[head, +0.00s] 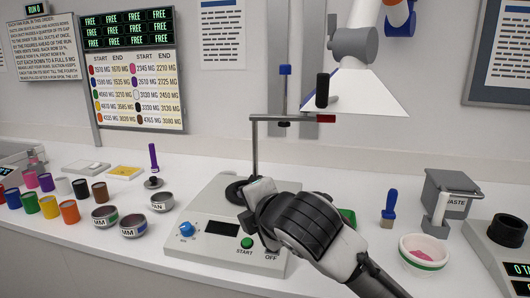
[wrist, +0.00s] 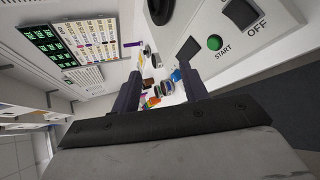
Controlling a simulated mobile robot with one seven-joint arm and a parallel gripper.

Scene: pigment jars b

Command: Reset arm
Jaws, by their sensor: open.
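My gripper (head: 262,196) is held over the white machine (head: 215,215) in the middle of the bench, and my arm hides the machine's right part. In the wrist view my gripper (wrist: 158,92) shows two dark fingers apart, with nothing between them but distant jars and bowls. The machine has a blue knob (head: 186,229), a dark display, a green START button (head: 246,242) and an OFF switch. The START button also shows in the wrist view (wrist: 214,43).
Several coloured jars (head: 50,206) and metal bowls (head: 133,226) stand at left. A stand with a clamp rod (head: 254,150) rises behind my gripper. At right are a blue-handled stamp (head: 390,208), a green-banded bowl (head: 423,253) with pink contents, a grey waste bin (head: 446,190) and a scale (head: 490,240).

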